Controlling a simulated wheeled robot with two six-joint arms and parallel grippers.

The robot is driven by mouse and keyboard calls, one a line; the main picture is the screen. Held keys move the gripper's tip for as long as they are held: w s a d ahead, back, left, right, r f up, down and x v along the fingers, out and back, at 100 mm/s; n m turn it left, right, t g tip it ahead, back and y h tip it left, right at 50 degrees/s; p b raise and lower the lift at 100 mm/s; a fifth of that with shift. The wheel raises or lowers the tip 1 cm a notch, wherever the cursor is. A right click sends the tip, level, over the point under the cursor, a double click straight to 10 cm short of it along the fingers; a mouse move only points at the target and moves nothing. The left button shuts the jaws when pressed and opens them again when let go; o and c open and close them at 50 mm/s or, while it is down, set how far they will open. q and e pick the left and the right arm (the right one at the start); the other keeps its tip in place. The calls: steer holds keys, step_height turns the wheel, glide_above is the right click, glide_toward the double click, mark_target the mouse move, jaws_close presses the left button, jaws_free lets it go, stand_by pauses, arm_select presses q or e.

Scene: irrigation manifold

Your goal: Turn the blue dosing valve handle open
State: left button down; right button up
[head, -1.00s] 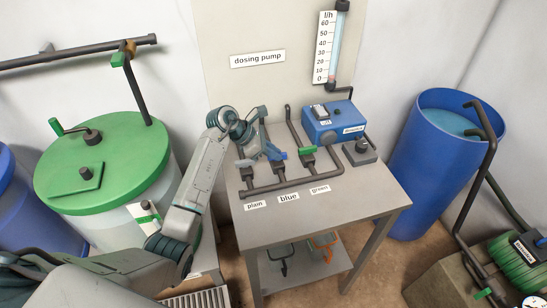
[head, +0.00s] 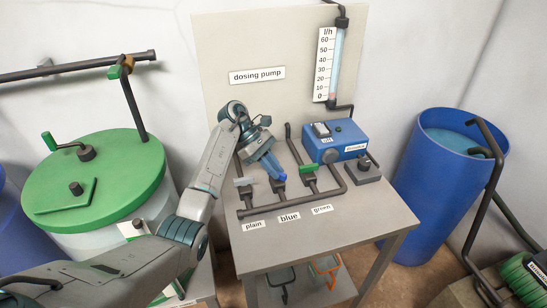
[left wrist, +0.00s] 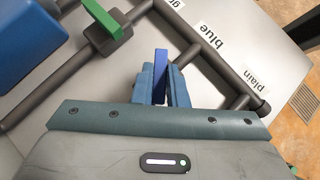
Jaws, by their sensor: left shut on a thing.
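The blue dosing valve handle (head: 282,177) sits on the middle branch of the dark pipe manifold (head: 290,203), behind the label "blue" (head: 289,217). My left gripper (head: 274,171) reaches down from the back and is shut on the handle. In the left wrist view the blue handle (left wrist: 160,62) stands between the two fingers (left wrist: 160,85), its upper end sticking out past them. The valve body under it is mostly hidden by the gripper. My right gripper is not in view.
The green valve handle (head: 309,168) is close on the right, and the grey plain handle (head: 243,181) close on the left. The blue pump (head: 335,142) stands behind on the grey table (head: 375,215). The table's front right is clear.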

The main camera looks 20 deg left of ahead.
arm_select(q)
steer(key=shift+w+d+r+m+g+y+p, duration=0.15)
steer(key=shift+m+g+p, duration=0.35)
steer(key=shift+p, duration=0.7)
steer(key=shift+a+r+m+g+y+p, duration=0.1)
steer(key=shift+r+m+g+y+p, duration=0.15)
steer(key=shift+m+p, duration=0.7)
steer(key=shift+w+d+r+m+g+y+p, duration=0.1)
steer(key=shift+m+g+p, duration=0.25)
steer(key=shift+p, duration=1.1)
steer(key=shift+m+g+p, duration=0.3)
steer(key=shift+g+p, duration=0.05)
steer(key=shift+g, duration=0.05)
steer(key=shift+f+m+y, duration=0.2)
steer(key=shift+m+y, duration=0.1)
steer(key=shift+w+f+m+g+y, duration=0.15)
steer(key=shift+m+g+y, duration=0.25)
steer(key=shift+m+g, duration=0.35)
steer(key=shift+d+m+g+y+b, duration=0.1)
steer(key=shift+m+g+y+b, duration=0.45)
steer(key=shift+m+b, duration=0.45)
steer(key=shift+m, duration=0.25)
steer(key=c, duration=1.4)
jaws_free()
steer(key=shift+f, duration=0.1)
steer(key=shift+c, duration=0.2)
